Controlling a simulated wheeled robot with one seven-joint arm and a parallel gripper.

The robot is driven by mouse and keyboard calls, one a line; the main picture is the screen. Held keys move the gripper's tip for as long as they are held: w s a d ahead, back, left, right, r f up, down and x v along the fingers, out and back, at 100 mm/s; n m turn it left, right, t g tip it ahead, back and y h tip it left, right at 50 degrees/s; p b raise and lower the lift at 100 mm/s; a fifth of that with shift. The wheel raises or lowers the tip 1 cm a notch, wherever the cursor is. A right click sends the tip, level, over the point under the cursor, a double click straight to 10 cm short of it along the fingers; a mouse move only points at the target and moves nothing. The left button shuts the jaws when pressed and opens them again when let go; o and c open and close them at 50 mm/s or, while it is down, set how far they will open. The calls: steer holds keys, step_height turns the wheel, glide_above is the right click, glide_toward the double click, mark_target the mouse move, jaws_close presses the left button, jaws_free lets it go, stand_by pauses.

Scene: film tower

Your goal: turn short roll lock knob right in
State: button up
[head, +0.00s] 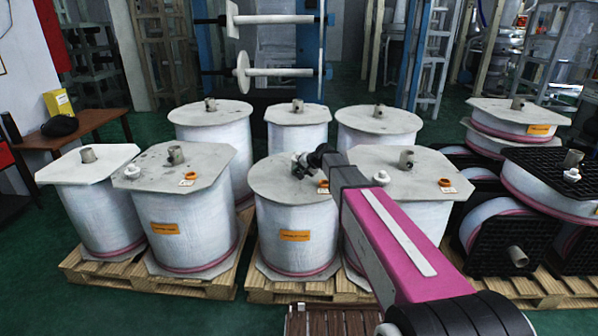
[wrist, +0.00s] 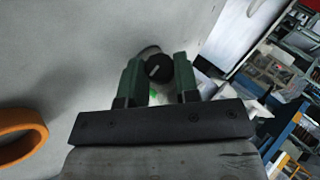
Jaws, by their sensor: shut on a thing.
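The short roll (head: 297,225) stands on a pallet at the front middle, wound in white film with an orange label and a grey top plate (head: 270,180). My gripper (head: 299,166) is over the plate, at the end of my pink arm. In the wrist view, the two green fingers of my gripper (wrist: 157,62) stand on either side of a dark round knob (wrist: 158,72) with a pale line on its face. My gripper is shut on this knob. The fingers and palm hide part of it, and the head view does not show it clearly.
An orange ring (head: 323,187) lies on the same plate, near in the wrist view (wrist: 22,136). Neighbouring rolls (head: 190,215) crowd the pallets on both sides and behind. A wooden table (head: 75,137) stands at the left. Green floor (head: 100,308) is clear at the front left.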

steer(key=shift+y, duration=0.5)
steer(key=o, duration=0.9)
steer(key=v, duration=1)
steer(key=shift+s+d+r, duration=0.2)
steer(key=shift+d, duration=0.05)
